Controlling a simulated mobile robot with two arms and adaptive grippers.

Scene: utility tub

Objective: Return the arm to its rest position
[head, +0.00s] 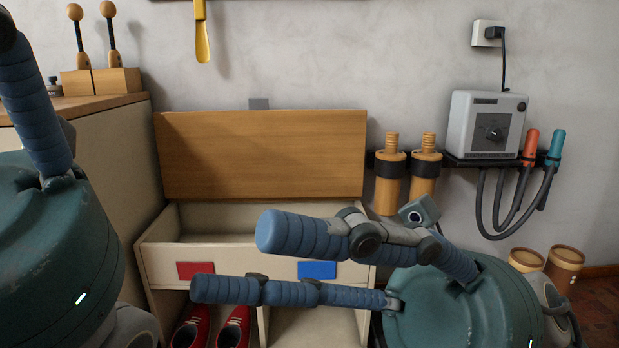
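My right gripper (230,261) reaches in from the lower right, with its teal-green body at the right. Its two blue segmented fingers point left and are spread apart, with nothing between them. They are in front of a cream cabinet (158,262) in the picture. My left gripper (32,110) is at the left edge, its body partly cut off. One blue finger points up there, and the rest of its grip is out of frame.
The cabinet's wooden lid (262,150) stands raised. Red shoes (233,328) sit in its lower opening. A wood-topped counter (100,103) is at left. A grey device (487,124) with hoses and two wooden-handled tools (389,180) are by the wall. Two wooden cylinders (564,262) stand at lower right.

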